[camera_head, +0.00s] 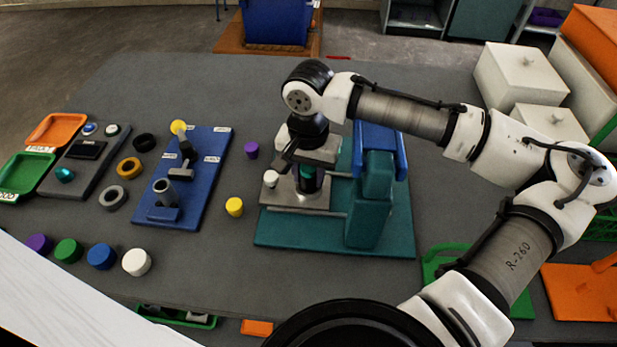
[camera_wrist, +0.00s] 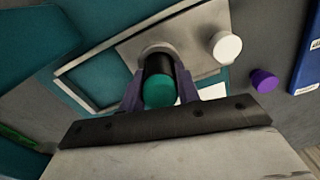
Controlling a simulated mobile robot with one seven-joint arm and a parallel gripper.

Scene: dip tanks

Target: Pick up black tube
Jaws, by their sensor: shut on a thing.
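The black tube (camera_wrist: 158,65) shows in the wrist view between the two fingers of my gripper (camera_wrist: 158,88), with a round teal end (camera_wrist: 160,92) facing the camera. My gripper is shut on it, one finger on each side. In the head view the tube (camera_head: 308,184) is upright at the grey metal plate (camera_head: 290,198) of the teal machine, below my gripper (camera_head: 305,165). A teal spot shows on it there. Whether its lower end touches the plate is hard to tell.
A white knob (camera_head: 271,178) stands on the plate close to the tube. The teal machine's tall block (camera_head: 368,215) rises just to the right. A blue stand (camera_head: 190,175), a yellow cap (camera_head: 234,207) and a purple cap (camera_head: 251,149) are to the left. Bare grey table lies in front.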

